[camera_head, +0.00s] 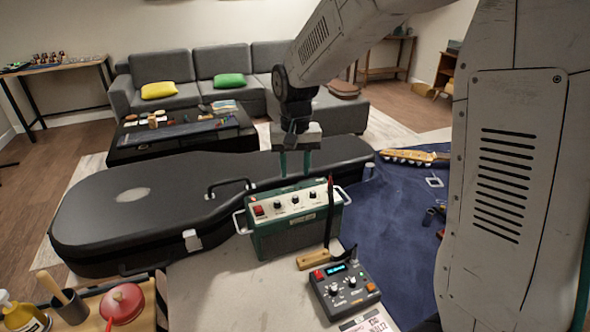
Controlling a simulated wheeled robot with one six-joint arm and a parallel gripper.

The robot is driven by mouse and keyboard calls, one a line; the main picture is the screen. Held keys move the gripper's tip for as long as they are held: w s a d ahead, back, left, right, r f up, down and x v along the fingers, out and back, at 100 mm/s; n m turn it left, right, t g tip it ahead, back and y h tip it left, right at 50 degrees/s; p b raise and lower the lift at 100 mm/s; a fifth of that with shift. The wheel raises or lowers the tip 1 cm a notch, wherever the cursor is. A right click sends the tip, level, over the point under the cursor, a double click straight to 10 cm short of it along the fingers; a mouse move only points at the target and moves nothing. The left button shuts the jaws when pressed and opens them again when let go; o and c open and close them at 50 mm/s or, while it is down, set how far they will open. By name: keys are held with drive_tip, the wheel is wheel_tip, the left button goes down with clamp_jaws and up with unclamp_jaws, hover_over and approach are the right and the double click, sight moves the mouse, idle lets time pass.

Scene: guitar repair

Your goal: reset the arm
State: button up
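My arm comes in from the top right, and my gripper (296,170) points down near the middle of the view. Its two greenish fingers are apart, with nothing seen between them. The fingertips show just behind the green amplifier box (285,240) and in front of the black guitar case (130,215). I cannot tell how high they are above the bench or whether they touch the case. The large pale part of my own arm fills the right side and hides what lies behind it.
A knobbed pedal (345,291) and a wooden block (318,259) with a thin dark upright piece stand near the amplifier. A blue mat (395,225) lies right, with a guitar neck (413,156) behind. A red-lidded pot (121,303) stands front left. Bare bench (215,285) shows in front.

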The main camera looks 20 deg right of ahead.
drive_tip(key=s+d+r+n, duration=0.1)
drive_tip(key=s+r, duration=0.2)
drive_tip(key=s, duration=0.6)
drive_tip(key=s+d+r+n+t, duration=0.1)
drive_tip(key=s+r, duration=0.2)
drive_tip(key=s, duration=0.7)
drive_tip(key=s+r+n, duration=0.1)
drive_tip(key=s+r, duration=0.2)
drive_tip(key=s, duration=0.7)
drive_tip(key=shift+s+d, duration=0.25)
drive_tip(key=shift+d, duration=0.15)
drive_tip(key=shift+r, duration=0.1)
